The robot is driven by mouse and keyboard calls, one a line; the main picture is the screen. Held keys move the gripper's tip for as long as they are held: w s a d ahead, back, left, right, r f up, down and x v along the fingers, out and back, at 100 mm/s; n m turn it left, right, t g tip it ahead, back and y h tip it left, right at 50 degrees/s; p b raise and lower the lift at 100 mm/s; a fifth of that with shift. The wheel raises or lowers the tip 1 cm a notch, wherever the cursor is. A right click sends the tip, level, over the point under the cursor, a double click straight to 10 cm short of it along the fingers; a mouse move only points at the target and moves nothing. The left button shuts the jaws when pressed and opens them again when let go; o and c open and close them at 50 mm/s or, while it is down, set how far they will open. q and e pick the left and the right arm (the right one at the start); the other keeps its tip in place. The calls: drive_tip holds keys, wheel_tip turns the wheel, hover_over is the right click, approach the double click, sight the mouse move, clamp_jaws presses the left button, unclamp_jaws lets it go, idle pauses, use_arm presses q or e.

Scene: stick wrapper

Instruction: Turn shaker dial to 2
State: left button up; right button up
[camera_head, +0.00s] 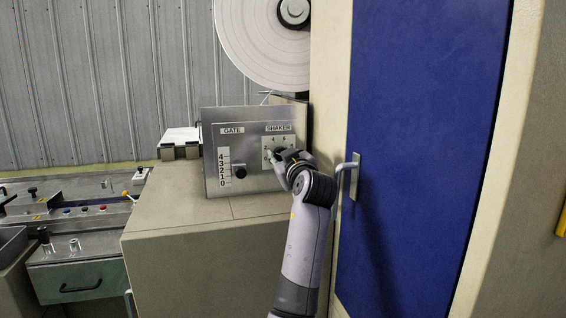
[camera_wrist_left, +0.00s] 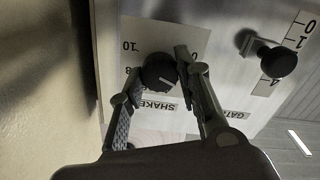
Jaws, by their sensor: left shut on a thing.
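The round black shaker dial (camera_wrist_left: 159,71) is on a pale scale plate under the SHAKER label. My left gripper (camera_head: 277,157) is at this dial in the head view and hides most of it. In the left wrist view, the gripper's two fingers (camera_wrist_left: 158,68) are on either side of the dial, shut on it. A light pointer line on the dial points to the lower right of the wrist picture. The marks 0, 8 and 10 show on the plate there, while the numbers behind the right-hand finger are hidden. My right gripper is not in view.
The GATE knob (camera_head: 240,172) and its scale (camera_head: 224,167) are left of the dial on the same metal panel (camera_head: 212,125). A blue door (camera_head: 425,150) with a handle (camera_head: 348,172) is right of my arm. A paper roll (camera_head: 255,45) hangs above the panel.

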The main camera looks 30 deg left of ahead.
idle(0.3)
use_arm(q)
drive_tip(key=o, duration=1.1)
drive_tip(key=shift+o, duration=0.2)
drive_tip(key=v, duration=1.2)
